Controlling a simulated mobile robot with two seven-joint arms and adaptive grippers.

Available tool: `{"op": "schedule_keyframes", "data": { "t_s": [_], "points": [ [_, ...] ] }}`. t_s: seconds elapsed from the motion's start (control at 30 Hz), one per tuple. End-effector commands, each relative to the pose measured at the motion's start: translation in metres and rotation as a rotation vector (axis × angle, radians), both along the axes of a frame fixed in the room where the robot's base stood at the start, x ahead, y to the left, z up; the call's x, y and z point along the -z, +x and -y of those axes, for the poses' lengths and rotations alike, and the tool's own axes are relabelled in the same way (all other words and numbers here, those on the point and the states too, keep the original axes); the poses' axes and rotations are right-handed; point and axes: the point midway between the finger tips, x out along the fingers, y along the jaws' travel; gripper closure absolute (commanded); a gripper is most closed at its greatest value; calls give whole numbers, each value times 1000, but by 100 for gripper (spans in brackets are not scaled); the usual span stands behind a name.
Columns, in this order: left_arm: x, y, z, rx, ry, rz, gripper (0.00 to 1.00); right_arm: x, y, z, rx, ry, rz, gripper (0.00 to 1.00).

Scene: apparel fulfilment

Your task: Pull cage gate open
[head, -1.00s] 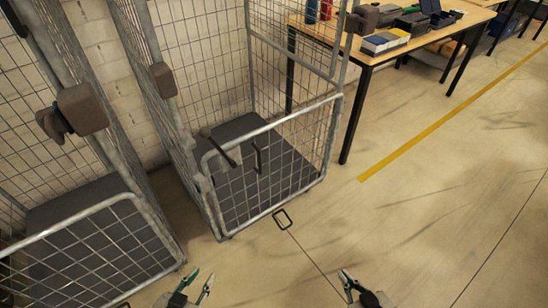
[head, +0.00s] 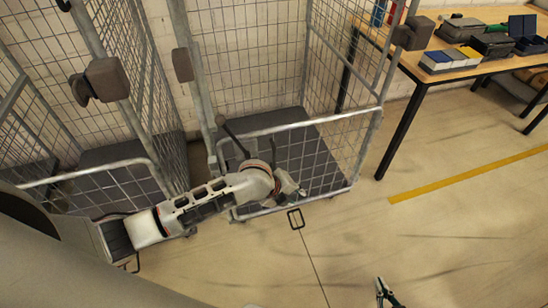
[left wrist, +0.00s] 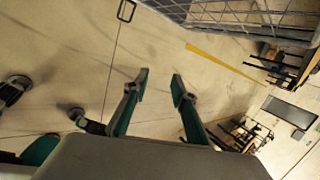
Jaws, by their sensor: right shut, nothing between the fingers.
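The roll cage (head: 376,122) in the middle of the head view has a low wire gate across its front, with a grey top rail (head: 315,121). A black lever (head: 235,137) sticks up near the gate's left end. My left arm reaches in front of the gate and hides part of its mesh. My left gripper (head: 301,192) is small in the head view; the left wrist view (left wrist: 160,83) shows its two fingers apart with only floor between them. Cage mesh (left wrist: 225,12) lies beyond them. My right gripper (head: 383,292) is shut and empty over the floor at the bottom.
A second cage (head: 110,170) stands to the left. A table (head: 475,65) with boxes and trays stands at the right. Floor to the right is clear, with a yellow line (head: 460,175).

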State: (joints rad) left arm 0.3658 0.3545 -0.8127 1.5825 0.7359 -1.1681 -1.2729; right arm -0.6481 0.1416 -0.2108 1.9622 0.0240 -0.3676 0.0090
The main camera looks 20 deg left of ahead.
Motion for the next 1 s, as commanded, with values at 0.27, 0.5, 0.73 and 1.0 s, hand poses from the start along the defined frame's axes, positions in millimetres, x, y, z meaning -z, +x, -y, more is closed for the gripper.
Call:
{"op": "schedule_keyframes", "data": {
  "t_s": [0.27, 0.5, 0.73, 1.0],
  "points": [
    [-56, 73, -73, 466, 482, 60, 74, -10, 2, -1, -1, 3, 4, 100],
    [-78, 93, -105, 615, 636, 49, 74, -12, 2, -3, 0, 5, 6, 100],
    [-57, 102, -107, 629, 646, 44, 74, -2, 0, -3, 0, 5, 1, 100],
    [-20, 117, -107, 627, 645, 45, 74, 16, -4, -2, 0, 5, -11, 100]
  ]
}}
